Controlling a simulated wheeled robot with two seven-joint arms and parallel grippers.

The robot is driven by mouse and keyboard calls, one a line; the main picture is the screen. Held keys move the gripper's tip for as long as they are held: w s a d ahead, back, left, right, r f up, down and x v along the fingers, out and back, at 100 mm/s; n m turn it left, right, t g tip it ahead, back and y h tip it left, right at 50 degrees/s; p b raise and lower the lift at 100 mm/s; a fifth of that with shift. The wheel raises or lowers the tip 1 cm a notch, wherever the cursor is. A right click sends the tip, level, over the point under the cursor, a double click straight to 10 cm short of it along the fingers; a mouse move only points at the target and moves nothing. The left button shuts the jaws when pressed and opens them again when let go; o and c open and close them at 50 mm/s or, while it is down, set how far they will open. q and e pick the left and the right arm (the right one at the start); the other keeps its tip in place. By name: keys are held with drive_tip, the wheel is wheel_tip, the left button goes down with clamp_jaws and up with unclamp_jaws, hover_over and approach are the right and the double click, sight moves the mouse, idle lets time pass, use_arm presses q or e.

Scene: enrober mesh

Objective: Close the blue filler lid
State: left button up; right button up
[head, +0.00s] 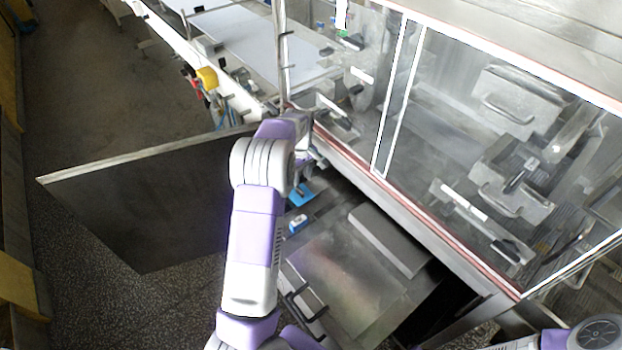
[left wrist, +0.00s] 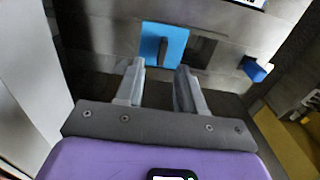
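The blue lid (left wrist: 165,44) is a flat blue square plate with a dark upright handle, seen ahead of my left gripper in the left wrist view. A dark square opening (left wrist: 199,52) lies just right of it. In the head view a blue plate (head: 300,195), likely the same lid, shows just beyond my left arm. My left gripper (left wrist: 160,68) is open and empty, its fingertips pointing at the lid's lower edge. I cannot tell whether they touch it. In the head view my left arm mostly hides this gripper. My right gripper is out of view.
A smaller blue part (left wrist: 257,70) sticks out right of the opening. A glazed machine housing (head: 450,150) fills the right of the head view. An open metal door panel (head: 145,195) stands at left. A steel cover (head: 350,275) lies below the lid. Speckled floor is clear at left.

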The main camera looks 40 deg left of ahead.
sight(301, 190)
use_arm(q)
drive_tip(key=f, duration=0.2)
drive_tip(key=f+b, duration=0.1)
drive_tip(key=f, duration=0.3)
drive_tip(key=shift+s+f, duration=0.2)
drive_tip(key=shift+s, duration=0.05)
drive_tip(key=shift+f+b, duration=0.3)
drive_tip(key=shift+f, duration=0.1)
drive_tip(key=shift+c, duration=0.3)
clamp_jaws()
